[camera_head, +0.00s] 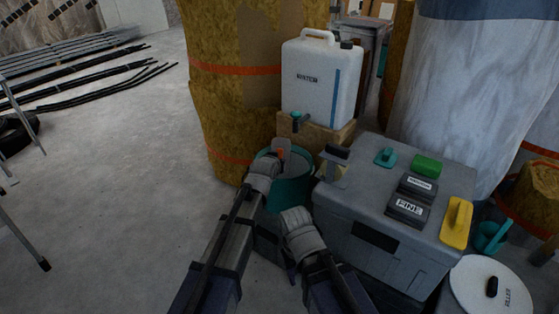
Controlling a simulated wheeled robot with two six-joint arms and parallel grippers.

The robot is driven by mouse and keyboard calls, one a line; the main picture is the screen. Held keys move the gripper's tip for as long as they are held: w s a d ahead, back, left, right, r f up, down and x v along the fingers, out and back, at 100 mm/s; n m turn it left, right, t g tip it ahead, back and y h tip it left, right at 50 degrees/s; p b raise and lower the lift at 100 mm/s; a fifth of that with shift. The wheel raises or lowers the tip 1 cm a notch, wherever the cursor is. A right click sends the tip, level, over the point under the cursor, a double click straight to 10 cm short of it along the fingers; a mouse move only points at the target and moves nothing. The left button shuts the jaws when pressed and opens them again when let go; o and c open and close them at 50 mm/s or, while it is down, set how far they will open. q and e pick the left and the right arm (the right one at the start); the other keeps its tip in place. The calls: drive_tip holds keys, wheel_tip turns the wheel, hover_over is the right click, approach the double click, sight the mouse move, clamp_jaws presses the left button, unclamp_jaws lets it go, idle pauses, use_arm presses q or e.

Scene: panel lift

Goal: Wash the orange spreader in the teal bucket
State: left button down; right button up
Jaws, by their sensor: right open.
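The teal bucket (290,194) stands in front of the wrapped column and below the white water container. My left arm reaches to its rim. My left gripper (278,157) is over the bucket's left side, and a small orange part, seemingly the orange spreader (281,153), shows at its fingers. Most of the spreader is hidden, and the grip on it is not clear. My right gripper (289,258) is open and low, in front of the bucket and left of the grey toolbox. Its fingers are partly hidden by my wrist.
The white container (320,78) with a teal tap stands on a wooden block (320,133). The grey toolbox (345,222) carries sanding blocks, a yellow float (456,222) and a trowel (335,167). A white lidded bucket (470,292) stands bottom right.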

use_arm(q)
drive_tip(key=shift+f+b, duration=0.2)
drive_tip(key=shift+b, duration=0.1)
drive_tip(key=shift+f+b, duration=0.4)
drive_tip(key=shift+f, duration=0.05)
drive_tip(key=shift+r, duration=0.2)
wheel_tip(320, 180, up, 9)
drive_tip(key=p, duration=0.9)
drive_tip(key=shift+p, duration=0.3)
drive_tip(key=shift+r, duration=0.15)
idle(0.5)
